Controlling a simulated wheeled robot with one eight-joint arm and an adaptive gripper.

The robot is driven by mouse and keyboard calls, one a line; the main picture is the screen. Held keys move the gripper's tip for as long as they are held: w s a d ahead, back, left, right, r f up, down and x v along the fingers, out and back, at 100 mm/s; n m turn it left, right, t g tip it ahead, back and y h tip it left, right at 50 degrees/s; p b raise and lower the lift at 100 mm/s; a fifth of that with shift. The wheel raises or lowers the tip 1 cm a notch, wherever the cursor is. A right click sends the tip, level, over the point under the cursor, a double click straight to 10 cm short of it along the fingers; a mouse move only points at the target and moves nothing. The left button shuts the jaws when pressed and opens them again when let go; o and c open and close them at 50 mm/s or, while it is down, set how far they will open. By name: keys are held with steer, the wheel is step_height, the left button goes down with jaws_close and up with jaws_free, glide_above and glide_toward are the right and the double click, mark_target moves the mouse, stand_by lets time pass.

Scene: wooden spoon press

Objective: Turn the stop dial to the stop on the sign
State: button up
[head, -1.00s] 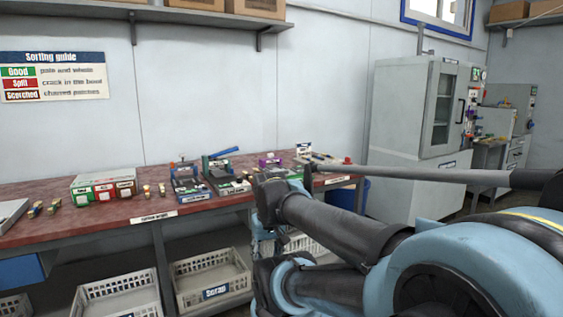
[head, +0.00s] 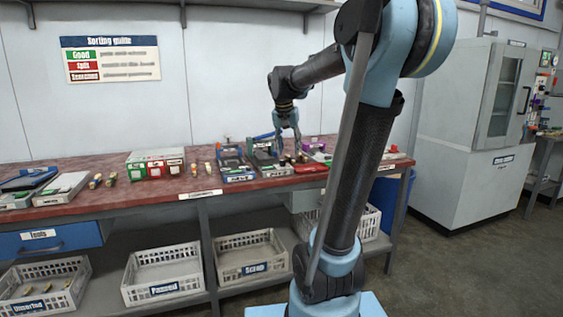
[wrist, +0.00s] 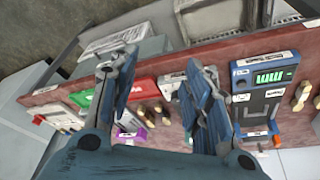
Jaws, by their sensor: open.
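My gripper (head: 289,148) is open and empty above the right part of the red-topped bench (head: 120,197). In the wrist view its two fingers (wrist: 162,62) are spread apart over the bench. I cannot make out the stop dial or its sign for certain. A blue and grey device with a lit green display (wrist: 262,78) is right of the fingers in the wrist view. A second device (head: 268,168) stands under the gripper in the head view, partly hidden by the fingers in the wrist view.
Small wooden pieces (wrist: 152,114) lie near the fingers. A sorting guide (head: 110,58) hangs on the wall. White crates (head: 163,272) sit below. A grey cabinet (head: 470,140) stands right, with open floor before it.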

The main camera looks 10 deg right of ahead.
step_height(320, 180, up, 4)
steer(key=m, duration=0.2)
glide_above(283, 163)
steer(key=s+a, duration=0.4)
steer(key=s, duration=0.1)
steer(key=shift+h, duration=0.3)
steer(key=x, duration=0.5)
steer(key=w+x, duration=0.1)
steer(key=x, duration=1.1)
steer(key=shift+w+d+r, duration=0.15)
steer(key=shift+w+r, duration=0.05)
steer(key=c, duration=1)
